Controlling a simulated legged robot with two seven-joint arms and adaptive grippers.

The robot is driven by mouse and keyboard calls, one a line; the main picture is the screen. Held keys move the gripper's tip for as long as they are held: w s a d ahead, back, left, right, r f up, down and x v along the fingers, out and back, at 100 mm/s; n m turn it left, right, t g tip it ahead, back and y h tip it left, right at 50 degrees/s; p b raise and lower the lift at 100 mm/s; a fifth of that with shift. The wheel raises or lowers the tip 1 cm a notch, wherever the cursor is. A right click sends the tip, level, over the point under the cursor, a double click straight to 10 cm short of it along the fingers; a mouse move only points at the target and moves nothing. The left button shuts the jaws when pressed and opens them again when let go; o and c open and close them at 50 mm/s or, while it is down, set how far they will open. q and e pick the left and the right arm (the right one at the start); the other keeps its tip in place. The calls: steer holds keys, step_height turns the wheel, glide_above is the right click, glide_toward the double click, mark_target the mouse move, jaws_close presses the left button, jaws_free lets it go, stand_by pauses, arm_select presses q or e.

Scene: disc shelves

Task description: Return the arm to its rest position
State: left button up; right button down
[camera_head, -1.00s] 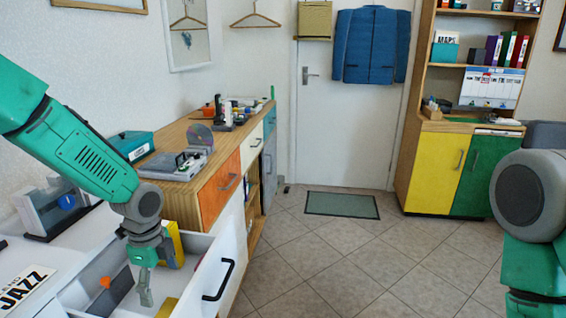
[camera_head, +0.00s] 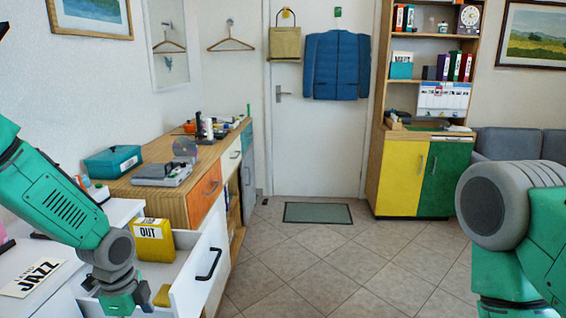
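My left arm comes in from the left, and its gripper (camera_head: 128,303) hangs over the open white drawer (camera_head: 188,285) at the bottom left. Its fingers are mostly cut off by the frame's lower edge, so I cannot see whether they are open or shut. My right arm shows at the right edge, with its large grey joint nearest. The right gripper is out of view.
A yellow box marked OUT (camera_head: 153,240) stands in the drawer, and a JAZZ sign (camera_head: 38,278) lies on the white top. A wooden cabinet (camera_head: 165,208) holds a disc player (camera_head: 163,173) and a teal box (camera_head: 113,161).

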arm_select(q)
steer(key=s+d+f+n+h, duration=0.1)
steer(key=s+d+f+n, duration=0.3)
steer(key=s+f+n, duration=0.65)
steer(key=s+a+f+n, duration=0.1)
steer(key=s+n, duration=0.2)
steer(key=s, duration=0.5)
steer(key=s+a+f+n+y, duration=0.1)
steer(key=s+a+f+n, duration=0.1)
steer(key=s, duration=0.7)
steer(key=shift+s+f+n+t, duration=0.15)
steer(key=shift+s+n+t, duration=0.15)
steer(key=shift+n, duration=0.45)
steer(key=shift+w+d, duration=0.15)
steer(key=shift+w, duration=0.05)
